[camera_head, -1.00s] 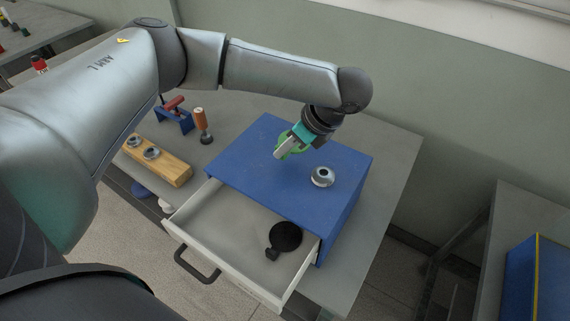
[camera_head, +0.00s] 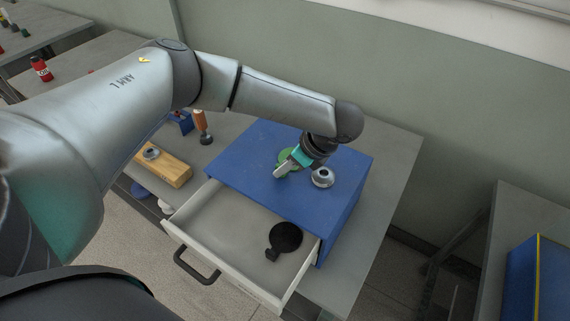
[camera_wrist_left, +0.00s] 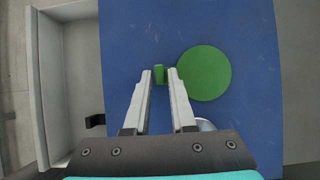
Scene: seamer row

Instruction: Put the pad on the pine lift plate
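A flat green disc (camera_head: 284,155) lies on top of the blue cabinet, partly behind my left gripper (camera_head: 281,171). In the left wrist view the disc (camera_wrist_left: 204,73) lies just right of the fingertips, with a small green upright tab (camera_wrist_left: 158,74) between them. Whether the tab joins the disc is hidden by a finger. My left gripper (camera_wrist_left: 161,73) is open, with a finger on each side of the tab. A black disc with a tab (camera_head: 285,239) lies in the open drawer. I cannot tell for certain which is the pad or the lift plate. My right gripper is out of view.
The blue cabinet (camera_head: 245,155) stands on a grey table, its drawer (camera_head: 225,240) pulled out. A metal ring (camera_head: 322,177) sits right of the gripper. A wooden block (camera_head: 172,173) with a metal ring and an orange-handled tool (camera_head: 201,125) are at left.

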